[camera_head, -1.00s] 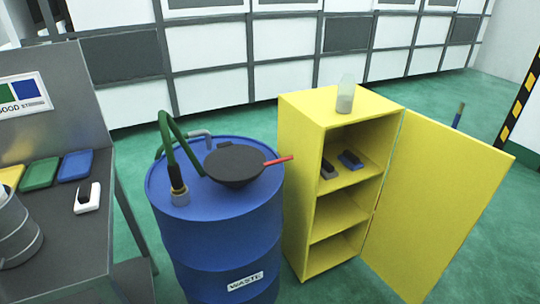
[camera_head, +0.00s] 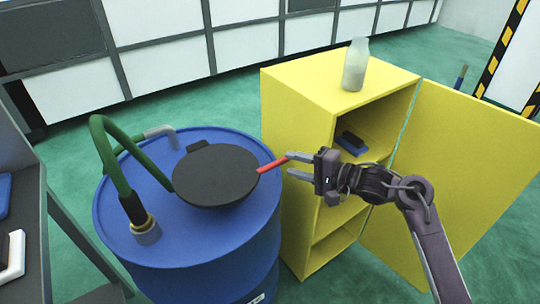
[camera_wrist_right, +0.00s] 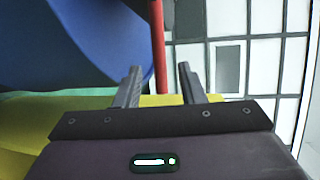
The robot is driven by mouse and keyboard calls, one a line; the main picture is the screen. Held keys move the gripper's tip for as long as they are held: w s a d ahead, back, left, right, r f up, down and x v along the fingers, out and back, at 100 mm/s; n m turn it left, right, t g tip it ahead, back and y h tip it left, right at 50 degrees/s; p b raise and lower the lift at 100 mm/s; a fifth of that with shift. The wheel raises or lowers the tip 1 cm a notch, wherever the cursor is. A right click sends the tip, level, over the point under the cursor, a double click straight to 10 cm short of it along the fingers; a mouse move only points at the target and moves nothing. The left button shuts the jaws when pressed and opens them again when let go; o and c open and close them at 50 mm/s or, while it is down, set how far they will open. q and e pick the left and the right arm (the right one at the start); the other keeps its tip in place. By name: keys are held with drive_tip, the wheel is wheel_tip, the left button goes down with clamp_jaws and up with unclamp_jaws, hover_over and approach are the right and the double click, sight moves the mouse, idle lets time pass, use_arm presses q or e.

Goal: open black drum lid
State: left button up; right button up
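The blue drum (camera_head: 190,255) stands at the left of the head view, its round black lid (camera_head: 215,172) lying closed on top. A red handle (camera_head: 271,164) sticks out from the lid to the right. My right gripper (camera_head: 289,164) is at the handle's free end, fingers pointing left at the lid. It is open. In the right wrist view the red handle (camera_wrist_right: 158,45) runs down between the two spread fingertips (camera_wrist_right: 158,68), with gaps beside it. Exact contact cannot be told. My left gripper is not in view.
A yellow cabinet (camera_head: 300,100) stands right of the drum, its door (camera_head: 460,170) open and a bottle (camera_head: 355,66) on top. My right arm passes in front of it. A green hose (camera_head: 112,165) rises from the drum's left. A grey table (camera_head: 25,230) is at the left edge.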

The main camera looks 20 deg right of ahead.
sight(284, 162)
drive_tip(key=x, duration=0.6)
drive_tip(key=shift+w+a+f, duration=0.1)
drive_tip(key=shift+w+a, duration=0.05)
clamp_jaws()
